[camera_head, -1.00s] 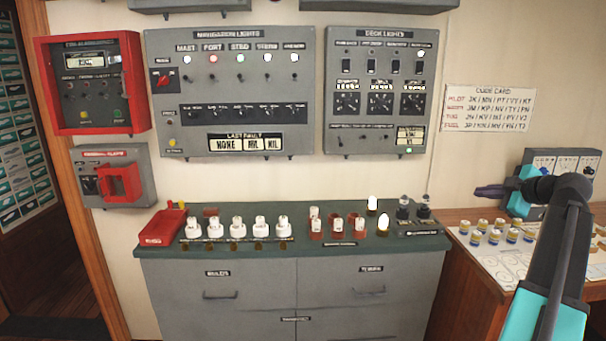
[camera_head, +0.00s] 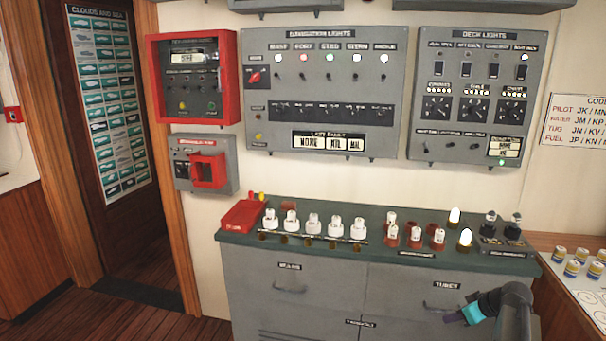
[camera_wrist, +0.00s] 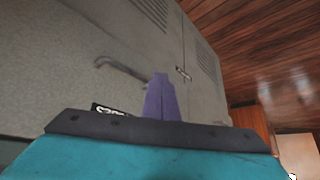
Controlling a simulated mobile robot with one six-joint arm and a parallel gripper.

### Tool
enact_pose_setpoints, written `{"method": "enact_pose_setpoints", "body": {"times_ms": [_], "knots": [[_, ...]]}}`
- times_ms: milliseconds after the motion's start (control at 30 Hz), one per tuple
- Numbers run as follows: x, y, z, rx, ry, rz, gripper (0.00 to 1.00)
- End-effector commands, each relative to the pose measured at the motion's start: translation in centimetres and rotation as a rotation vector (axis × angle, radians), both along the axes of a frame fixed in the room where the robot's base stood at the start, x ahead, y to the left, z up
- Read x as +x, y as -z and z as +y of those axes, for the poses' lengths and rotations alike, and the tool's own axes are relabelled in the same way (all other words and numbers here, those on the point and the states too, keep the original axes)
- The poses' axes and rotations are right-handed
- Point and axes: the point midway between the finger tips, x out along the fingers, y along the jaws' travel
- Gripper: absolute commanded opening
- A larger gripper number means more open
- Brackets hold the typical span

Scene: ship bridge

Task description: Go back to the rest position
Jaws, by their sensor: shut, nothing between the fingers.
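My gripper (camera_head: 452,318) is at the lower right of the head view, in front of the cabinet's right-hand drawer labelled TUBES. Its narrow purple fingers (camera_wrist: 161,98) are together in the wrist view, with nothing between them. Behind them in the wrist view is the grey cabinet front with a drawer handle (camera_wrist: 122,70). I cannot tell whether the fingers touch the cabinet.
A wooden table (camera_head: 565,292) with small jars stands at right. Wall panels hang above. Wooden floor (camera_head: 150,262) is clear at left.

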Motion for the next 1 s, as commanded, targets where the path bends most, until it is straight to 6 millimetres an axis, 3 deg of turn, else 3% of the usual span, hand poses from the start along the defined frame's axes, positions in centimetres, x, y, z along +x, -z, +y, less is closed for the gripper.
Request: {"method": "enact_pose_setpoints", "body": {"times_ms": [33, 100, 467, 767, 1000], "knots": [[-0.3, 1.9, 2.0, 0.021, 0.001, 0.038, 0.0], [-0.7, 4.2, 4.0, 0.043, 0.012, 0.088, 0.0], [-4.8, 15.1, 14.5, 0.116, 0.068, 0.355, 0.0], [-10.6, 22.6, 22.3, 0.114, 0.12, 0.574, 0.0], [-16.4, 27.5, 27.3, 0.072, 0.168, 0.738, 0.0]]}}
